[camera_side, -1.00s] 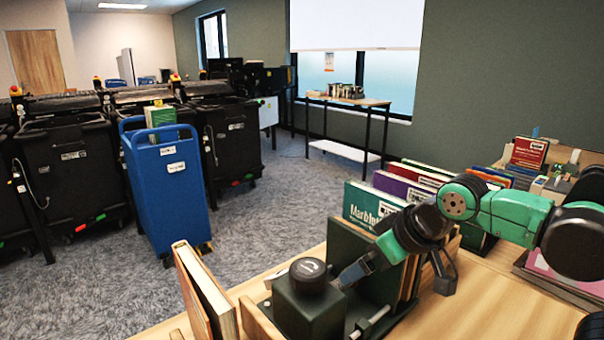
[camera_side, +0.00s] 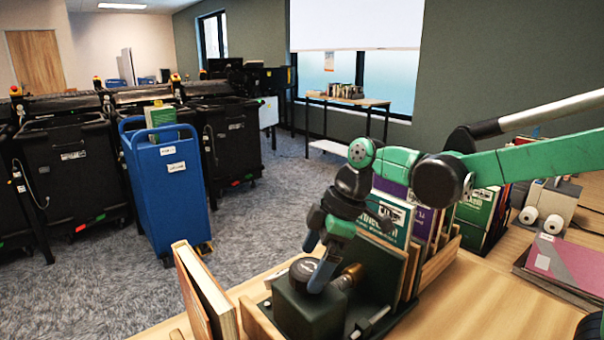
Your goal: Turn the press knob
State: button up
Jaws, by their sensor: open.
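The press knob (camera_side: 306,270) is a dark round cap on top of the dark green block of the press (camera_side: 306,306), at the front of the wooden table. My gripper (camera_side: 318,268) is open, pointing down at the knob's right side. One dark finger comes down in front of the knob's right edge and partly hides it. The other finger is up and to the left, near the knob's back side. I cannot tell whether either finger touches the knob. A brass-coloured part (camera_side: 349,275) shows just right of the fingers.
Books (camera_side: 384,217) stand in a wooden rack behind and right of the press. A thick book (camera_side: 204,290) leans at the left front. A pink folder (camera_side: 566,262) lies at right. A blue cart (camera_side: 168,190) stands on the carpet beyond the table.

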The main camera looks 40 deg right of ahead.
jog(key=shift+w+a+f, duration=0.1)
jog(key=shift+a+f, duration=0.15)
jog(key=shift+f, duration=0.45)
jog(key=c, duration=1.2)
jog(key=shift+m, duration=0.3)
jog(key=m, duration=0.2)
jog(key=m+t+h, duration=0.1)
jog(key=m, duration=0.1)
jog(key=shift+a+m+h, duration=0.1)
jog(key=shift+m+h, duration=0.2)
jog(key=m+h, duration=0.1)
jog(key=m, duration=0.1)
jog(key=m+t+h, duration=0.1)
jog(key=m, duration=0.2)
jog(key=shift+a, duration=0.1)
jog(key=m+h, duration=0.2)
jog(key=m, duration=0.3)
jog(key=shift+a+m, duration=0.1)
jog(key=shift+m, duration=0.3)
jog(key=m+g+h, duration=0.1)
jog(key=m, duration=0.1)
jog(key=m+g, duration=0.1)
jog(key=m, duration=0.2)
jog(key=shift+m+h, duration=0.3)
jog(key=shift+h, duration=0.1)
